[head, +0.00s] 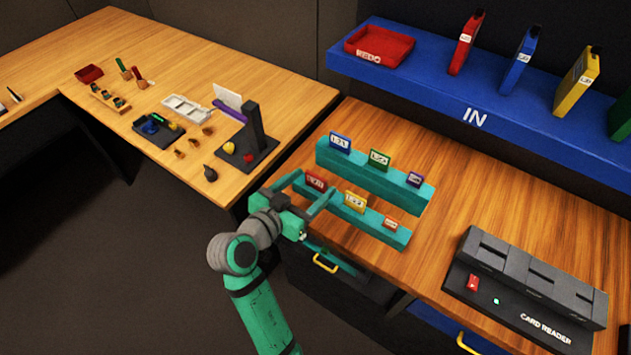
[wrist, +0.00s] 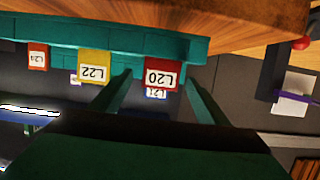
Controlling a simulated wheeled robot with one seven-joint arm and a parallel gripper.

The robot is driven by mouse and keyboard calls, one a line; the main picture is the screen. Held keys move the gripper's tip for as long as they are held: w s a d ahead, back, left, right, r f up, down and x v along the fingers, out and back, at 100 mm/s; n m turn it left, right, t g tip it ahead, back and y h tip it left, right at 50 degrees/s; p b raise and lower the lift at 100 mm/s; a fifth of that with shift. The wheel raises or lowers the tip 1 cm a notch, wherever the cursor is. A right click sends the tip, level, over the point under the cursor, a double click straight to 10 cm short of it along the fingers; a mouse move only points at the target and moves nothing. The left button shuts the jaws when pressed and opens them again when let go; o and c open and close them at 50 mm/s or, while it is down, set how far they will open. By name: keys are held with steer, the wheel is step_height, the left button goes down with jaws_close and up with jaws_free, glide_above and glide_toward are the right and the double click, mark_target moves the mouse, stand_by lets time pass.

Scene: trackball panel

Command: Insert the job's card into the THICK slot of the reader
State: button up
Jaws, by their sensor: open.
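A teal rack (head: 405,238) holds small labelled cards in two rows. The front row has a red card (head: 315,182), a yellow card (head: 355,201) and an orange card (head: 391,223). In the wrist view the red card (wrist: 162,73) reads L20 upside down, and the yellow card (wrist: 94,66) reads L22. My gripper (head: 318,184) is open, one finger on each side of the red card, without visible grip. The fingers show in the wrist view (wrist: 157,82). The dark card reader (head: 535,275) stands at right; its slot widths cannot be told.
The back row holds blue (head: 340,143), green (head: 379,159) and purple (head: 415,180) cards. A blue shelf (head: 430,88) above carries a red tray (head: 380,46) and coloured binders. Bare wood lies between rack and reader. A side table (head: 190,60) at left holds small items.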

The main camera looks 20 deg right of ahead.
mark_target(314, 181)
steer(key=shift+x, duration=1.55)
steer(key=x, duration=0.4)
steer(key=shift+f, duration=0.15)
steer(key=shift+a, duration=0.1)
steer(key=c, duration=1.2)
